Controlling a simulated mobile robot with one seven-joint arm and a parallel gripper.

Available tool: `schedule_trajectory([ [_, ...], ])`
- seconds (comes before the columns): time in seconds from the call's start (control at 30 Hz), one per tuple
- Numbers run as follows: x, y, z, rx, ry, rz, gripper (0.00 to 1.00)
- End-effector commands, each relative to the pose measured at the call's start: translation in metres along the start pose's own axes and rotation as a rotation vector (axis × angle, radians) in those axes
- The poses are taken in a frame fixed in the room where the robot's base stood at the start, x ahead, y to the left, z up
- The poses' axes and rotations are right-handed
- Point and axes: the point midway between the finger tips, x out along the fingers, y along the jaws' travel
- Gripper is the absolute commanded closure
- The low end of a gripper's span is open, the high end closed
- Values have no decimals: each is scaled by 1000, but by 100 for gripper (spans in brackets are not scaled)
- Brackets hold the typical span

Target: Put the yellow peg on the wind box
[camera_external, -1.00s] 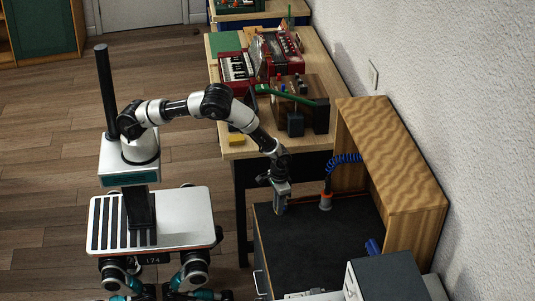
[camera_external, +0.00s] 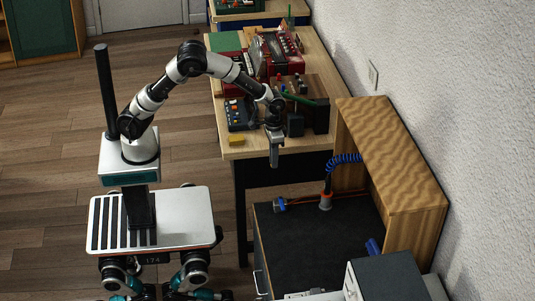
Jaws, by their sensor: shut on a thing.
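My gripper (camera_external: 274,163) points down in front of the near edge of the wooden table, above the gap before the dark cabinet. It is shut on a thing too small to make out. I cannot pick out the yellow peg for certain. A brown wooden box with small coloured pegs on top (camera_external: 318,120) stands on the table, behind and right of my gripper; it looks like the wind box. My wrist hides part of its left side. A green bar (camera_external: 305,99) lies across it.
A yellow block (camera_external: 237,140) lies near the table's front left corner, by a dark panel with orange buttons (camera_external: 240,115). A dark block (camera_external: 295,125) stands before the box. The black cabinet top (camera_external: 310,245) holds a blue-ended tool (camera_external: 280,204) and a blue coiled hose (camera_external: 345,159).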

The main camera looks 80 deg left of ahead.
Motion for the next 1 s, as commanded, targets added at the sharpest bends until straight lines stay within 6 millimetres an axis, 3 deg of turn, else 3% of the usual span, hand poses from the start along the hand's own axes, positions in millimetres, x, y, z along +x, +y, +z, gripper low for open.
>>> schedule_trajectory([
  [0.03, -28, -13, 2, 7, 8, 3, 100],
  [0.23, -110, -71, -2, 33, 9, -16, 100],
  [0.4, -160, -128, -42, 23, 7, -33, 100],
  [0.5, -181, -166, -73, 17, 5, -38, 100],
  [0.7, -204, -247, -123, 15, 0, -35, 100],
  [0.83, -212, -302, -140, 25, -1, -34, 100],
  [1.0, -214, -361, -143, 44, -1, -30, 100],
])
